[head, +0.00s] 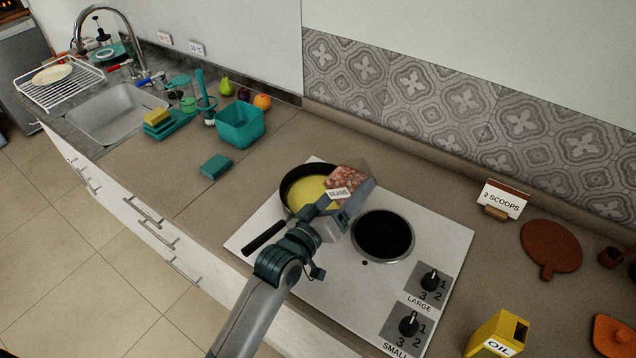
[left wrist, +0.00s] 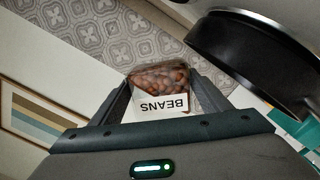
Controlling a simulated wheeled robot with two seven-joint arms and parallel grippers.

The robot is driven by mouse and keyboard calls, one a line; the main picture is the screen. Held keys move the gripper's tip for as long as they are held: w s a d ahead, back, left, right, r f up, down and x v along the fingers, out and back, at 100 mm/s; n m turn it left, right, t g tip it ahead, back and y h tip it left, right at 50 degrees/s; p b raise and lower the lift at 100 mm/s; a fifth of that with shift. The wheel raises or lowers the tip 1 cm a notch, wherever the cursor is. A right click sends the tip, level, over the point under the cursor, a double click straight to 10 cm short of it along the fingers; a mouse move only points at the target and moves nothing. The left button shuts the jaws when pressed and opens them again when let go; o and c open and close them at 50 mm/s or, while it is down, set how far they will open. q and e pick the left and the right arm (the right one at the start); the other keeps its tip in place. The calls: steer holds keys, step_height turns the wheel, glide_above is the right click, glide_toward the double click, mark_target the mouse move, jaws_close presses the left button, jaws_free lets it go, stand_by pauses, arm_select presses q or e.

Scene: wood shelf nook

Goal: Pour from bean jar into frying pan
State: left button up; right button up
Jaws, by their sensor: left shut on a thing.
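The bean jar (head: 347,179) is clear, filled with brown beans and labelled BEANS. My left gripper (head: 349,200) is shut on it and holds it tilted at the right rim of the frying pan. In the left wrist view the jar (left wrist: 158,80) sits between the fingers (left wrist: 160,100), its label upside down. The black frying pan (head: 285,190) stands on the back left of the white hob, its handle toward the front left. Its inside shows yellow; I see no beans in it. The pan's dark side also shows in the left wrist view (left wrist: 250,55). My right gripper is not in view.
The hob (head: 440,240) has a bare black burner (head: 383,234) right of the pan. A "2 SCOOPS" card (head: 503,198), an orange board (head: 551,247) and a yellow oil can (head: 497,335) are at the right. A teal bin (head: 240,124) and sponge (head: 215,166) are at the left.

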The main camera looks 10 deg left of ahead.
mark_target(330, 187)
arm_select(q)
steer(key=shift+w+a+f+n+b, duration=0.1)
steer(key=shift+a+n+b, duration=0.05)
steer(key=shift+n+b, duration=0.45)
stand_by(0.4)
steer(key=shift+a+r+n+b, duration=0.1)
steer(key=shift+r+n+b, duration=0.15)
steer(key=shift+r+n, duration=0.4)
steer(key=shift+a+r+n+b, duration=0.1)
steer(key=shift+r+n+b, duration=0.15)
steer(key=shift+n, duration=0.7)
stand_by(1.4)
steer(key=shift+w+a+f+n+b, duration=0.1)
steer(key=shift+f+n+b, duration=0.25)
steer(key=shift+n+b, duration=0.5)
stand_by(0.5)
steer(key=shift+w+a+r, duration=0.1)
steer(key=shift+a, duration=0.1)
steer(key=shift+w+a+r+n+p, duration=0.15)
steer(key=shift+a+n+p, duration=0.25)
steer(key=shift+n+p, duration=0.1)
steer(key=shift+w+a+r+n+p, duration=0.15)
steer(key=shift+a+n+p, duration=0.2)
steer(key=shift+p, duration=0.15)
steer(key=shift+w+a+r+n+p, duration=0.1)
steer(key=shift+a+r+n+p, duration=0.2)
steer(key=shift+n+p, duration=0.6)
stand_by(0.6)
